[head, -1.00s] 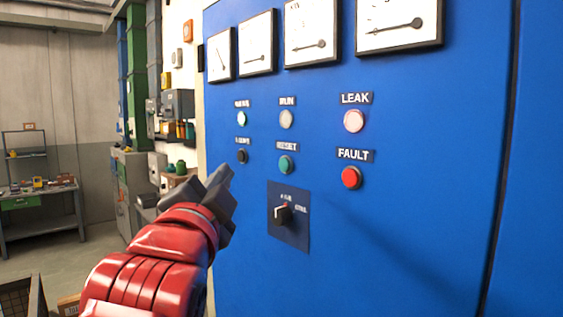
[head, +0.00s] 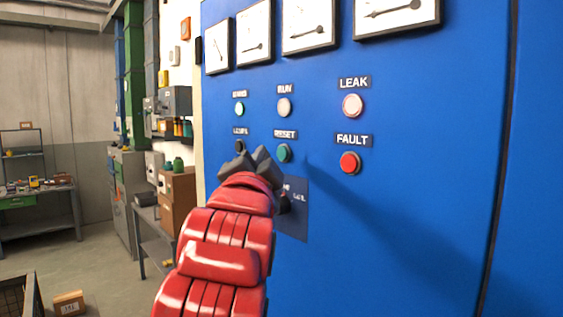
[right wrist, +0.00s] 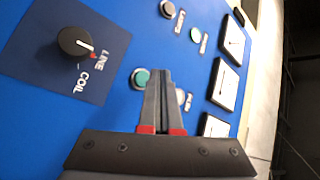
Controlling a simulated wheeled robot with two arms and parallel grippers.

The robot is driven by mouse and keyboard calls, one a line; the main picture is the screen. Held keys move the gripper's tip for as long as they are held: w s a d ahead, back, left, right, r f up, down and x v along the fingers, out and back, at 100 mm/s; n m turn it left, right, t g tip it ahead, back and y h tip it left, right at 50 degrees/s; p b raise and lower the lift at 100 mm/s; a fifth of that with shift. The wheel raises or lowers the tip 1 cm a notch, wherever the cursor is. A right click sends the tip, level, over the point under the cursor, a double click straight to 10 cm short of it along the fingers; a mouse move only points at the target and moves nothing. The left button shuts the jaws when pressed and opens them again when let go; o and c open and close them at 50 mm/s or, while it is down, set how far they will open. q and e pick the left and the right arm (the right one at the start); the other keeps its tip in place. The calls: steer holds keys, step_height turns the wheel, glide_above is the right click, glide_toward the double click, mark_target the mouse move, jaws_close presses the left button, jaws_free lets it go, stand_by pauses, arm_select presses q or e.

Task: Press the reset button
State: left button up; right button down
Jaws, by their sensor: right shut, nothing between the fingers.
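The reset button (head: 284,152) is a green round button on the blue panel, under a label reading RESET. My right gripper (head: 252,158) is shut and empty, in front of the panel and just left of the button in the head view. In the right wrist view the closed fingertips (right wrist: 159,72) appear beside the green button (right wrist: 140,78) and cover part of its right edge. I cannot tell whether they touch the panel. My left gripper is not in view.
A red FAULT button (head: 350,163) and a pale LEAK lamp (head: 352,105) are to the right. A rotary selector (right wrist: 75,41) sits below the reset button, mostly hidden by my arm in the head view. Gauges (head: 309,25) line the panel top.

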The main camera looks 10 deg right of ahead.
steer(key=shift+w+d, duration=0.4)
steer(key=shift+d, duration=0.05)
steer(key=shift+b, duration=0.3)
stand_by(1.5)
steer(key=shift+w+d+b, duration=0.25)
steer(key=shift+d+b, duration=0.1)
steer(key=shift+b, duration=0.05)
steer(key=shift+w+d+b, duration=0.2)
steer(key=shift+d+b, duration=0.1)
steer(key=shift+b, duration=0.2)
stand_by(0.5)
steer(key=shift+a, duration=0.1)
stand_by(0.3)
steer(key=shift+s+a+p, duration=0.3)
steer(key=shift+s+a, duration=0.2)
